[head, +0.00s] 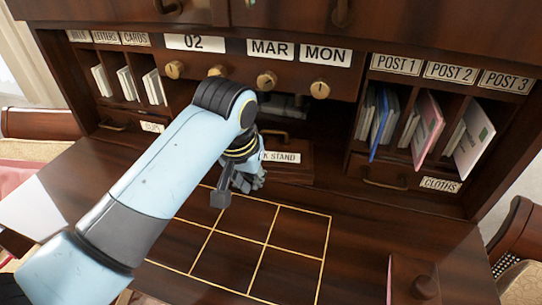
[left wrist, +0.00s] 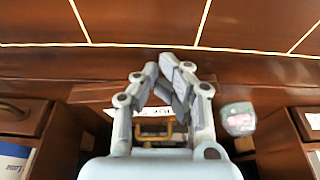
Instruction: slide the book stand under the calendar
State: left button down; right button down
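The calendar (head: 262,67) is a dark wooden band with cards reading 02, MAR and MON above a row of knobs. The book stand (head: 293,171), a dark wooden piece with a partly covered label ending in "K STAND", is below it at the desk's back. Its label and brass handle (left wrist: 153,128) also show in the left wrist view. My left gripper (head: 250,181) is in front of the book stand and covers part of it. In the left wrist view its fingers (left wrist: 163,72) lean together with a narrow gap and nothing seen between the tips. My right gripper is not in view.
Letter slots (head: 125,85) stand at the left and post slots (head: 425,125) with envelopes at the right. The desk top (head: 240,245) has a gold-lined grid, its visible part clear. A dark knobbed block (head: 412,284) is at the front right. Grey items (head: 287,106) lie in the recess.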

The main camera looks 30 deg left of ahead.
aim_at(266, 162)
pick_arm(q)
jog(key=shift+w, duration=1.15)
jog(key=shift+w+a, duration=0.2)
jog(key=shift+w, duration=1.8)
jog(key=shift+s+p, duration=0.85)
jog(key=shift+p, duration=0.15)
jog(key=shift+s+d+f, duration=0.1)
jog(key=shift+s+f, duration=0.1)
jog(key=shift+s, duration=0.15)
jog(key=shift+s+r, duration=0.1)
jog(key=shift+s, duration=0.55)
jog(key=shift+r, duration=0.1)
